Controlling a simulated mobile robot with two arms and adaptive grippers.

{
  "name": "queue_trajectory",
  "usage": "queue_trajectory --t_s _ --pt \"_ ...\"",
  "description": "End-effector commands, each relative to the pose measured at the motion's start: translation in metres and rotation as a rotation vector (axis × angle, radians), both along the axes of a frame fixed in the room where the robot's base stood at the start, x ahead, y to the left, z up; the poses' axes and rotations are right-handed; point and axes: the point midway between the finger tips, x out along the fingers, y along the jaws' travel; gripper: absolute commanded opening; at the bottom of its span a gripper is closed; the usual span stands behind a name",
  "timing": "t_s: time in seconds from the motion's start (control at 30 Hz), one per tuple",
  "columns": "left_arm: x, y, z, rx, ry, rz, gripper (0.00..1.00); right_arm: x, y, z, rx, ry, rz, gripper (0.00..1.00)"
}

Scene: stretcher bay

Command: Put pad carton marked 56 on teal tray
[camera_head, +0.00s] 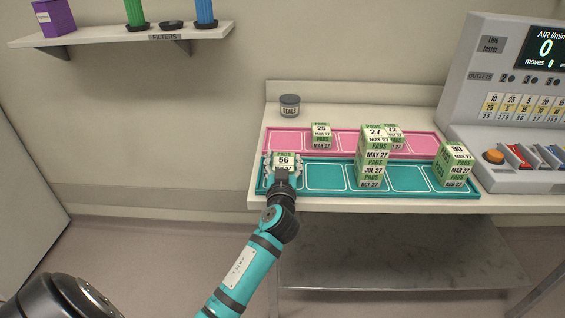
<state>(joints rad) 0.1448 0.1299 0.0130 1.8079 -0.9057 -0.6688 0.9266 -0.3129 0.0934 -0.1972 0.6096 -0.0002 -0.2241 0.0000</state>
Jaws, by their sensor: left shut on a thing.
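The pad carton marked 56 (284,160) is a small green and white box at the left end of the teal tray (309,190). My left gripper (283,168) is shut on it, with a finger on each side. The carton is over or in the leftmost compartment; its underside is hidden behind the gripper, so I cannot tell whether it touches the tray. My right gripper is not in view.
A stack of cartons topped by 27 (374,150) stands in the teal tray. Cartons marked 90 (455,155) are at its right end. The pink tray (345,142) behind holds cartons marked 25 (320,131) and 72 (394,132). A line tester (510,95) stands right.

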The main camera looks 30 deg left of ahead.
Motion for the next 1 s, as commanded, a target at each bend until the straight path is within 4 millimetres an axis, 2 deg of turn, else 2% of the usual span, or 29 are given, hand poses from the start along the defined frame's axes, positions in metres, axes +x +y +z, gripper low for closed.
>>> queue_trajectory --t_s 0.13,0.17,0.33,0.6,0.73,1.0 --pt "0.000 0.001 0.001 -0.001 0.002 0.003 0.18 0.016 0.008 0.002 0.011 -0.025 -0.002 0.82" --pt "0.000 0.001 0.000 -0.001 0.004 0.003 0.60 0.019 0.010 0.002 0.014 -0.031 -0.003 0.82" --pt "0.000 0.001 0.000 -0.002 0.003 0.002 0.82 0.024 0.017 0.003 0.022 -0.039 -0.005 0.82" --pt "0.000 0.001 0.001 -0.002 0.003 0.002 0.82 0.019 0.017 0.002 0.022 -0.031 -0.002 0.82" --pt "-0.007 -0.005 -0.001 -0.002 0.002 0.000 0.82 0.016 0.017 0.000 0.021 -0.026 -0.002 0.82" --pt "-0.054 -0.032 -0.002 -0.006 0.002 0.002 0.82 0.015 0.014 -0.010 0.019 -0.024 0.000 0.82"
